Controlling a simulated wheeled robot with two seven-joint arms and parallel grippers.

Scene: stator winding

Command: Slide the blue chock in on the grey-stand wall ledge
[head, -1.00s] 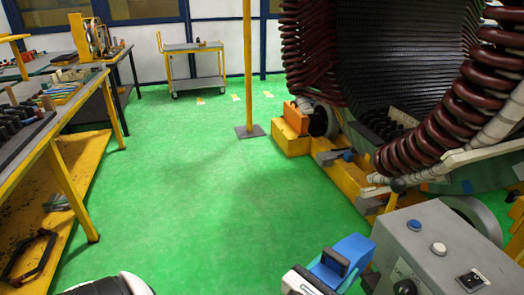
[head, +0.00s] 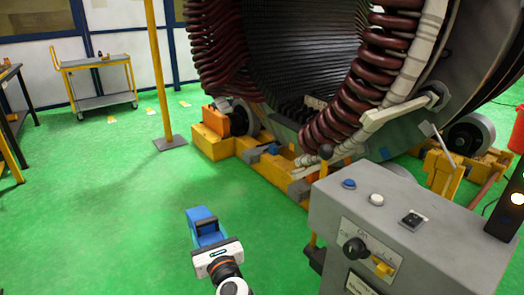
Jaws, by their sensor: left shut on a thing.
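The blue chock (head: 201,214) is in the lower middle of the head view. My left gripper (head: 209,236) is shut on it and holds it in the air over the green floor. The gripper's jaws hide part of the chock. The chock is apart from the stator's yellow and grey base (head: 250,153), which stands farther back. A smaller blue piece (head: 272,149) sits on that base. I cannot make out which part of the base is the wall ledge. My right gripper is not in view.
A grey control console (head: 420,215) with knobs and buttons fills the lower right, close to my left gripper. The big stator (head: 290,65) with dark red coils stands behind it. A yellow post (head: 159,70) and a cart (head: 98,65) are at the left. Green floor (head: 90,200) is clear at left.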

